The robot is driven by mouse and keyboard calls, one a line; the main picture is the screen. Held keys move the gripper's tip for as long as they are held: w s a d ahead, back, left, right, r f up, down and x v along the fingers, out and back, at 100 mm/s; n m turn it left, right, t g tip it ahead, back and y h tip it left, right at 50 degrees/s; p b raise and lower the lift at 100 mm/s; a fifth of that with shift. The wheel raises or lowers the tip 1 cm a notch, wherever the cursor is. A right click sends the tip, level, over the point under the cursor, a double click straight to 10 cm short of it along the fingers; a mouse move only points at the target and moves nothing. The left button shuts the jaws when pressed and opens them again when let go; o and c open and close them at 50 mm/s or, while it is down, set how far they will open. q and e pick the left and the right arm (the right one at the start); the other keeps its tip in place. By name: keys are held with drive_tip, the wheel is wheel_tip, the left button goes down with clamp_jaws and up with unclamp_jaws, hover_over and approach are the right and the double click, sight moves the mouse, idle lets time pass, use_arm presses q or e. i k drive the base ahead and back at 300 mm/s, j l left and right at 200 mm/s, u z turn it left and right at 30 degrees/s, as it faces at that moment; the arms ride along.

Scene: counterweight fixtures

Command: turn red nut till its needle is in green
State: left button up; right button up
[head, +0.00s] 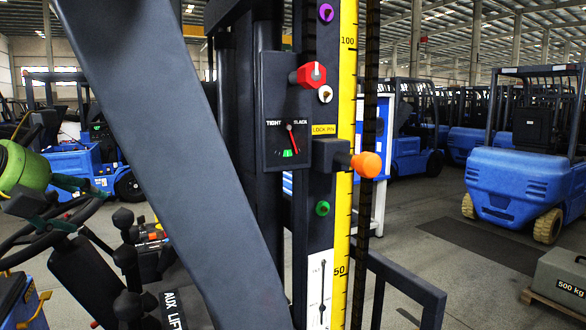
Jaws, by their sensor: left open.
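The red nut (308,75) is a hexagonal knob with a white mark, on the upper right of a black gauge plate (271,90) on the mast. The red needle (293,139) hangs down and slightly right on the dial, between the "TIGHT" and "SLACK" labels. Its tip is just right of the small green zone (287,153). My left gripper (80,200), on a green wrist, is at the far left beside the steering wheel. It is open and empty, well apart from the nut. My right gripper does not show.
Purple (326,12), white (325,94) and green (322,208) knobs share the mast. An orange lock-pin knob (366,164) sticks out beside the yellow scale (344,220). A thick slanted dark beam (175,150) stands between the left gripper and the gauge. Levers (125,255) stand below.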

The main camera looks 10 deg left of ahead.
sight(310, 76)
drive_tip(key=k+j, duration=0.1)
drive_tip(key=k, duration=0.65)
drive_tip(key=k+j, duration=0.1)
drive_tip(key=k, duration=0.65)
